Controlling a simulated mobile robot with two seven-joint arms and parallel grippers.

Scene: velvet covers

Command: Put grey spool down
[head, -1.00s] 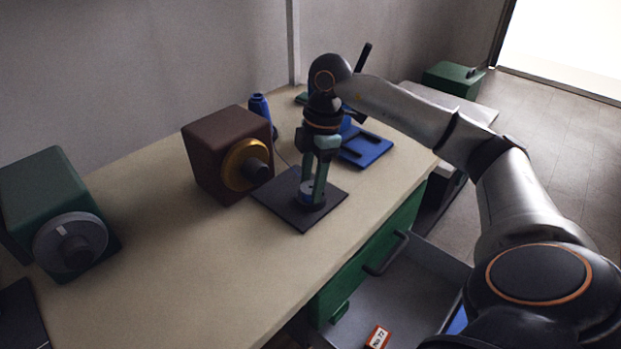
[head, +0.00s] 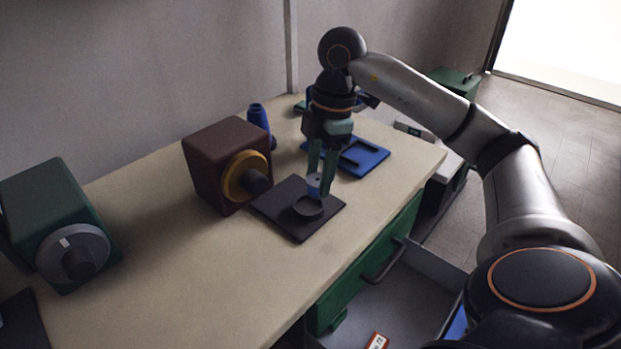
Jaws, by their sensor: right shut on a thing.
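I cannot tell whether the spool touches the holder's rim. My left gripper is out of view.
A brown box with a yellow ring (head: 215,155) stands left of the mat. A blue tray (head: 368,160) and a blue bottle (head: 257,115) are behind. A green box (head: 55,205) is at far left. An open drawer (head: 400,300) juts out below the table's front edge.

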